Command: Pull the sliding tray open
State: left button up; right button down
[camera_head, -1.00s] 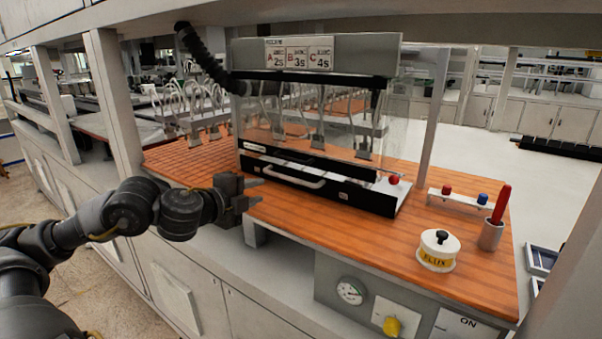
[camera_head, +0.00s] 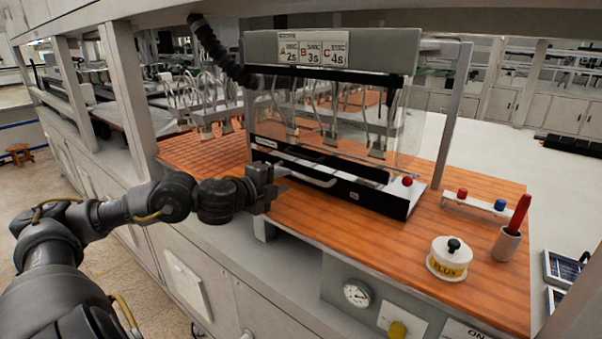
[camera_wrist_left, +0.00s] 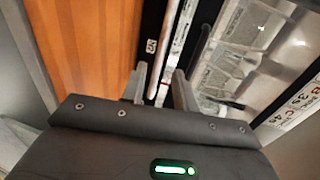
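The sliding tray (camera_head: 368,198) is a low black-fronted drawer with a pale bar handle (camera_head: 315,180), at the base of the clear-walled cabinet (camera_head: 345,41). It looks pushed in. My left gripper (camera_head: 285,179) is at the left end of the handle, with its fingers apart and nothing clearly held. In the left wrist view the two fingers (camera_wrist_left: 160,88) are spread beside the tray's black front (camera_wrist_left: 152,30). I cannot tell whether the handle lies between them or whether they touch it. My right gripper is not in view.
The cabinet stands on a wooden bench top (camera_head: 400,240) that is clear in front of the tray. To the right are a white FLUX pot (camera_head: 448,262), a cup with a red tool (camera_head: 507,244), and a small rack (camera_head: 475,206) with red and blue knobs.

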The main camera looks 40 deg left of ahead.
aim_at(299, 176)
pick_arm(q)
jog(key=p+x, duration=0.1)
jog(key=x, duration=0.2)
jog(key=p+x, duration=0.1)
jog(key=x, duration=0.2)
jog(key=shift+w+d, duration=0.1)
jog(key=shift+d, duration=0.1)
jog(key=shift+w+f, duration=0.15)
jog(key=shift+w, duration=0.5)
grip_shut()
jog(key=shift+d, duration=0.1)
